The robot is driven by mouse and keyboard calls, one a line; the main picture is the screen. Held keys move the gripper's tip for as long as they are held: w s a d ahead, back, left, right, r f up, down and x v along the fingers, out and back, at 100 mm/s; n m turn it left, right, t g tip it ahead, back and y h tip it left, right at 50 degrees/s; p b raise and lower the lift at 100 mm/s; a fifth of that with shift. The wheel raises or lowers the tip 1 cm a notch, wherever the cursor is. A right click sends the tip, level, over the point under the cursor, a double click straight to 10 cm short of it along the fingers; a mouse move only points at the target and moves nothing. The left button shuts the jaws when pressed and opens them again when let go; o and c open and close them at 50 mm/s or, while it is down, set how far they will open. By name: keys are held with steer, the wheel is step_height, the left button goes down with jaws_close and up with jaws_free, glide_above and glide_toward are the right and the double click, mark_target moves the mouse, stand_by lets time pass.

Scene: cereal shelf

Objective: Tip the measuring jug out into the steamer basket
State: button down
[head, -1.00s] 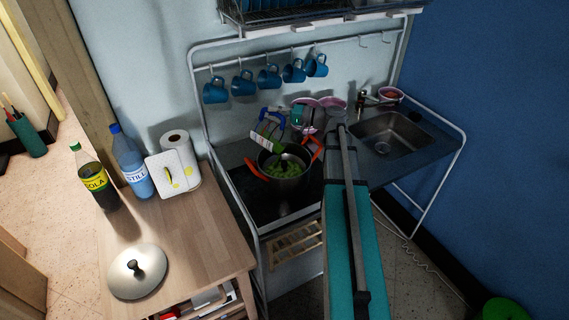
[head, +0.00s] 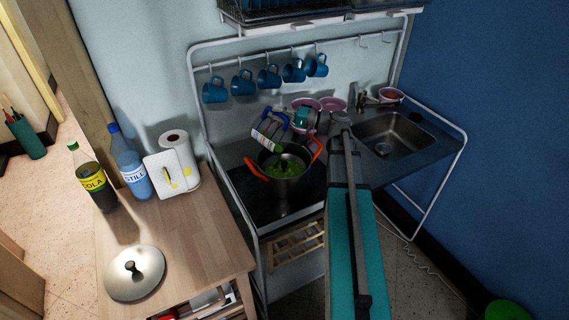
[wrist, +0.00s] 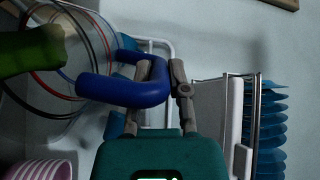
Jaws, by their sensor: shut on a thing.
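The clear measuring jug (head: 266,131) with a blue handle is tilted steeply, mouth down, just above the pot on the hob. My gripper (head: 303,117) is right of the jug and shut on its handle. In the wrist view, my gripper's fingers (wrist: 158,88) close around the blue handle (wrist: 125,92), and the jug's clear wall and rings are at the left. Green matter (wrist: 30,52) shows beside it at upper left. The steamer basket appears to be the vessel with orange handles (head: 254,170); bright green contents (head: 284,168) lie inside. Its inner rim is partly hidden by the jug.
Blue mugs (head: 268,76) hang on a rail behind. Pink bowls (head: 333,104) stand behind my gripper, and a sink (head: 393,134) is at the right. A wooden counter at left holds a lid (head: 135,273), bottles (head: 130,165) and a paper roll (head: 173,150).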

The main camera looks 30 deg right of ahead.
mark_target(268, 110)
steer(key=shift+s+d+t+y+b, duration=0.3)
steer(key=shift+s+d+b, duration=0.05)
steer(key=shift+s+b, duration=0.25)
steer(key=shift+w+a+r+p, duration=0.1)
steer(key=shift+w+r+p, duration=0.15)
steer(key=shift+p, duration=0.15)
steer(key=w+p, duration=0.1)
steer(key=w+a+g+h+p, duration=0.2)
steer(key=w+p, duration=0.1)
steer(key=shift+a+f+m, duration=0.1)
steer(key=shift+f+m, duration=0.2)
steer(key=shift+m, duration=0.1)
steer(key=shift+a+f+h, duration=0.1)
steer(key=shift+f+h, duration=0.15)
steer(key=shift+h, duration=0.05)
steer(key=shift+w, duration=0.15)
